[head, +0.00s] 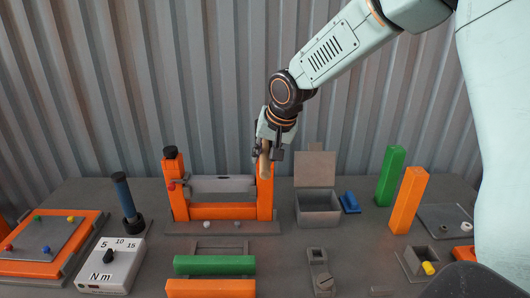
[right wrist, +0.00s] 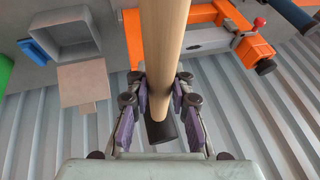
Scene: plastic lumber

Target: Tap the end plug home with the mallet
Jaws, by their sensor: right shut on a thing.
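My right gripper (head: 268,145) is shut on a pale wooden handle, which looks like the mallet's. In the right wrist view the handle (right wrist: 158,50) runs between both fingers (right wrist: 155,105) and leaves at the top edge. Its dark end (right wrist: 163,132) is near the palm. The mallet's head cannot be made out in either view. In the head view the gripper is in front of the right post of an orange frame (head: 265,205) and hides its top. I cannot tell which thing is the end plug. My left gripper is not in view.
An open lidded grey box (head: 317,205) and a blue piece (head: 350,203) stand right of the frame. Upright green (head: 391,175) and orange (head: 408,200) bars stand farther right. Green (head: 214,265) and orange (head: 210,289) bars lie in front. A corrugated wall (head: 150,80) is behind.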

